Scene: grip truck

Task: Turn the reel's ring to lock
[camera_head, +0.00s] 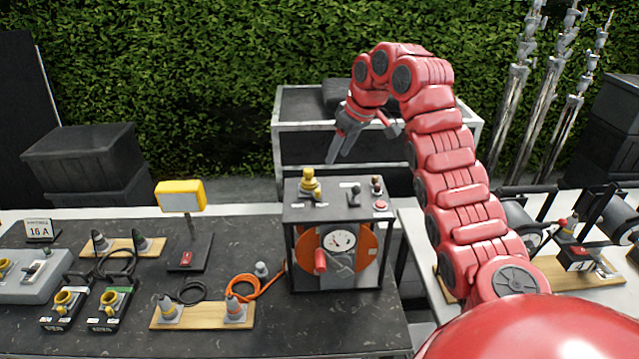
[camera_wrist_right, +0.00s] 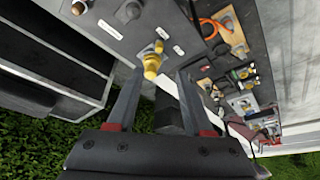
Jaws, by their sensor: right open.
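The reel (camera_head: 361,243) stands on the dark table in a black frame, with an orange drum, a round dial and a red handle on its front. A yellow connector (camera_head: 309,184) with a ring stands upright on the reel's grey top plate; it also shows in the right wrist view (camera_wrist_right: 151,64). My right gripper (camera_head: 338,158) is above and behind the top plate, tilted down. In the right wrist view its fingers (camera_wrist_right: 160,78) are spread and empty, with the yellow connector seen beyond and between their tips, apparently not touched. My left gripper is out of view.
On the top plate, a black lever (camera_head: 354,195) and a red button (camera_head: 380,205) sit right of the connector. An orange cable (camera_head: 246,288) lies left of the reel. A yellow-headed lamp (camera_head: 181,196) stands farther left.

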